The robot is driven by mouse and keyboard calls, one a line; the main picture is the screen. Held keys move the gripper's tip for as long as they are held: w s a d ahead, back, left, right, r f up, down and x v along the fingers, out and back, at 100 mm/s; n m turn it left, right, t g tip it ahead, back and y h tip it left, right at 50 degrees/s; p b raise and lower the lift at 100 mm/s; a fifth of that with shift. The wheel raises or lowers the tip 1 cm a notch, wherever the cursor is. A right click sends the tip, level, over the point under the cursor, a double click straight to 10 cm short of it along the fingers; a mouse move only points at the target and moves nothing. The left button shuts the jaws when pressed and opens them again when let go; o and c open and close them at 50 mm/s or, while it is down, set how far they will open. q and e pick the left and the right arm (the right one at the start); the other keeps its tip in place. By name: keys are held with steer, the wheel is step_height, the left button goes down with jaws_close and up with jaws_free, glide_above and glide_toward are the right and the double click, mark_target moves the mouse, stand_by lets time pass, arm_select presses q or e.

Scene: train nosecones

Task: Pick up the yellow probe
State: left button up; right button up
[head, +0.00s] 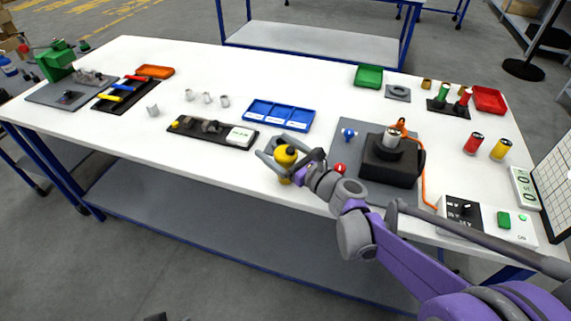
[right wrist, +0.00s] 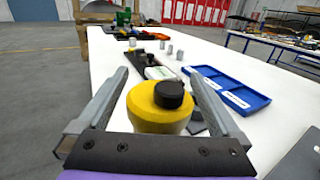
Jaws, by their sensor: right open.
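The yellow probe (head: 286,157) stands near the front edge of the white table, a yellow body with a black knob on top. It also shows large in the right wrist view (right wrist: 158,108). My right gripper (head: 272,155) is open, with one finger on each side of the probe. In the right wrist view there is a visible gap beside the probe at the left finger; whether the right finger touches cannot be told. The gripper hides part of the probe's lower body. My left gripper is not in view.
A blue divided tray (head: 279,115) lies behind the probe. A black block with an orange cable (head: 388,162) stands to the right on a grey mat. A black board with a white label (head: 213,131) lies to the left. Small grey cylinders (head: 207,98) stand farther back.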

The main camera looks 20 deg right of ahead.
steer(key=c, duration=1.4)
